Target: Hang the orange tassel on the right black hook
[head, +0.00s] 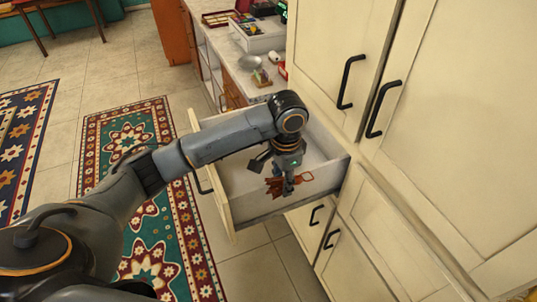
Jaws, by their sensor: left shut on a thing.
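My left gripper (288,188) points down into an open drawer (237,183) with pale walls. It is shut on a small orange-red thing (274,185), which looks like the orange tassel; its shape is partly hidden by the fingers. Part of the orange shows on both sides of the fingers. I cannot tell whether it touches the drawer floor. I cannot make out a black hook in this view. My right gripper is not in view.
Cream cabinets with black bar handles (352,82) stand close on the right. Behind the drawer is a counter (222,38) with a white box (257,36), a metal bowl (250,63) and small items. Patterned rugs (180,235) lie on the tiled floor at left.

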